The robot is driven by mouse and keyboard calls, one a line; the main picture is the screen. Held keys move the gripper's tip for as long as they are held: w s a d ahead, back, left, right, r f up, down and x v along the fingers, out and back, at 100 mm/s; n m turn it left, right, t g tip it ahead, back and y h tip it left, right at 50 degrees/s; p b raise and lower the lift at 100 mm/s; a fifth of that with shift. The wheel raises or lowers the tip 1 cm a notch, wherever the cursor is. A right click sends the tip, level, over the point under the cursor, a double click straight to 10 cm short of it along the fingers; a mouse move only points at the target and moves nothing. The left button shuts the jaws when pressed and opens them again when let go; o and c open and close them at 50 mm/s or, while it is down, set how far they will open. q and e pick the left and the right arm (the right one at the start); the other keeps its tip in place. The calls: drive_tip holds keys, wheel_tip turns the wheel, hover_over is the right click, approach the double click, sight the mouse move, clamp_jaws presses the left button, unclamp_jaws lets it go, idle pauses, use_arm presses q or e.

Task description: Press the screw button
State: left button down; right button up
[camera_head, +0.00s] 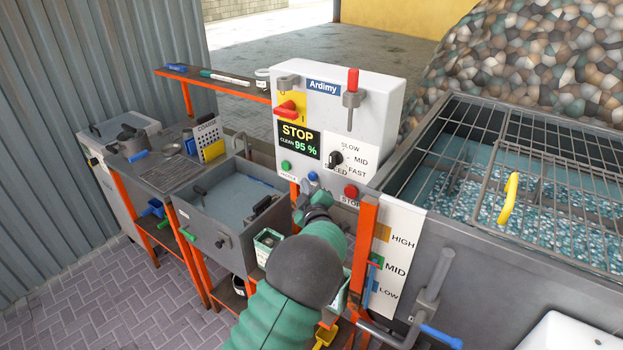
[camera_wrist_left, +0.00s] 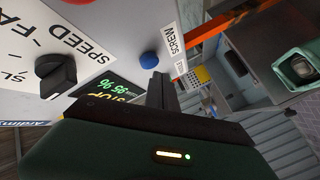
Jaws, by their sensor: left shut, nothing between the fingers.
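The control box (camera_head: 375,105) is white and carries a green button, a blue button and a red button along its lower edge. The blue button (camera_head: 312,177) is the screw button; in the left wrist view the same blue button (camera_wrist_left: 149,60) sits beside a label (camera_wrist_left: 173,43) reading SCREW. My left gripper (camera_head: 300,192) is just below and in front of the blue button in the head view. Its shut, empty fingers (camera_wrist_left: 160,90) show in the left wrist view, close to the button with a visible gap in the picture. Whether they touch the panel is unclear. My right gripper is out of view.
The green button (camera_head: 286,165) and red button (camera_head: 351,192) flank the blue one. The black speed knob (camera_head: 336,158) and red lever (camera_head: 287,109) are above. A grey sink (camera_head: 225,205) stands left, a grated tank (camera_head: 470,180) right.

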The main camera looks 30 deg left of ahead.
use_arm(q)
drive_tip(key=shift+w, duration=0.1)
drive_tip(key=shift+w, duration=0.25)
drive_tip(key=shift+w+d+r, duration=0.1)
drive_tip(key=shift+w, duration=0.4)
idle(0.6)
drive_tip(key=shift+s, duration=0.1)
drive_tip(key=shift+s+b, duration=0.45)
drive_tip(key=shift+s, duration=0.35)
drive_tip(key=shift+s+a+b, duration=0.15)
drive_tip(key=shift+s+b, duration=0.3)
drive_tip(key=shift+s, duration=0.8)
drive_tip(key=shift+s+a+b, duration=0.1)
drive_tip(key=shift+s+b, duration=0.3)
drive_tip(key=shift+s, duration=0.85)
